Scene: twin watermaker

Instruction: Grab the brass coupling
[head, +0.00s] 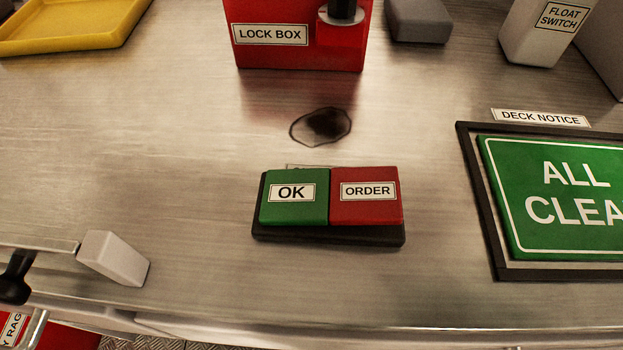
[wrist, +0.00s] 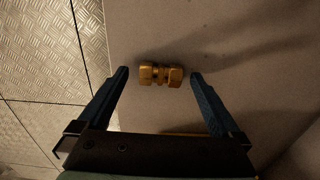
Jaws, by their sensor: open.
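The brass coupling (wrist: 161,75) shows in the wrist view, lying on its side on a plain grey-brown surface (wrist: 230,30). It has hex-shaped ends and a narrower middle. My gripper (wrist: 158,76) is open, with one blue finger to the left of the coupling and one to its right. The coupling lies between the fingertips, with a gap on each side. I cannot tell how far above the surface the fingertips are. Neither the coupling nor my gripper shows in the head view.
In the wrist view, diamond-plate floor (wrist: 40,60) lies left of the surface's edge. The head view shows a metal worktop with a red lock box (head: 300,55), an OK/ORDER button block (head: 330,235), a framed deck notice (head: 545,195), a float switch (head: 535,35) and a yellow tray (head: 70,40).

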